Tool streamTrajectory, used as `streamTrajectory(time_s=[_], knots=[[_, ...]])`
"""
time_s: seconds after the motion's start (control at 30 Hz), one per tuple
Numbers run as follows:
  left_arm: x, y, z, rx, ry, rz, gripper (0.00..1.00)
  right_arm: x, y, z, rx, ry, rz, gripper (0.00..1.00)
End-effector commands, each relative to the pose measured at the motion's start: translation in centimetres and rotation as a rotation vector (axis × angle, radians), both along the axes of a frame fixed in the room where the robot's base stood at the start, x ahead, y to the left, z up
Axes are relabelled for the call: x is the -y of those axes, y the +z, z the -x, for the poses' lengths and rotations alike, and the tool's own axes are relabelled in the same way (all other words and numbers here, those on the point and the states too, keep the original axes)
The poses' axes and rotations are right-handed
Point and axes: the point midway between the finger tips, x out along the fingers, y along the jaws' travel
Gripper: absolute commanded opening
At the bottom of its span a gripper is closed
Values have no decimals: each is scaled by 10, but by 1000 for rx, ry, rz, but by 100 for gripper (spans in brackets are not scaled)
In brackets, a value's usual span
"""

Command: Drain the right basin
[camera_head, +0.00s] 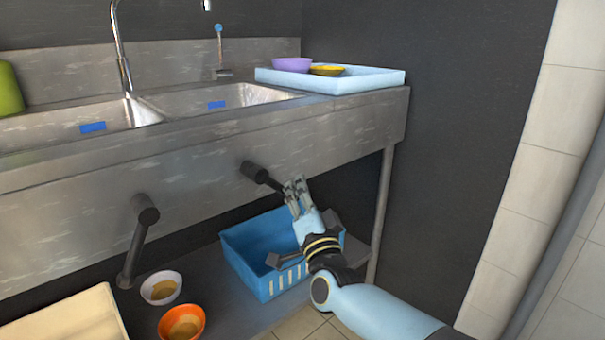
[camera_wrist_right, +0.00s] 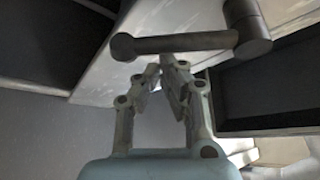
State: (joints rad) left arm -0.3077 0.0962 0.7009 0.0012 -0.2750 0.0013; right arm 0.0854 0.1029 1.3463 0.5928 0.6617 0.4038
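The right basin (camera_head: 225,97) is a steel sink bowl with a small blue patch on its inside wall; I cannot make out water in it. Below it, on the sink's front, a dark drain lever (camera_head: 264,177) points right toward my right gripper (camera_head: 295,189). In the right wrist view, the lever's bar (camera_wrist_right: 185,43) lies across just beyond the fingertips (camera_wrist_right: 161,68), with its hub at the right and round end at the left. The fingers lean together with a narrow gap and nothing clearly between them. Contact cannot be told. My left gripper is out of view.
Another dark lever (camera_head: 136,245) hangs down under the left basin (camera_head: 70,128). A blue crate (camera_head: 262,279) stands on the lower shelf below my gripper, near bowls (camera_head: 182,323). A pale tray (camera_head: 335,84) holds dishes on the counter. The leg (camera_head: 384,215) stands right.

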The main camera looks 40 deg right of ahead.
Motion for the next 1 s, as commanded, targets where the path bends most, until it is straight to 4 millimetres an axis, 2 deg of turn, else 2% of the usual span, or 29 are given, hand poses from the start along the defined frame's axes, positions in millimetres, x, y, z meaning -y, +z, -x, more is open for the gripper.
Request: streamTrajectory(time_s=[0.4, 0.67, 1.0], knots=[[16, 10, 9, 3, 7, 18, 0, -12, -14, 1, -18, 1, -222, 0], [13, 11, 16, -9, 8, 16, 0, -14, -17, 1, -21, 1, -261, 0], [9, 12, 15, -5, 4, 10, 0, -14, -18, 1, -21, 1, -262, 0]])
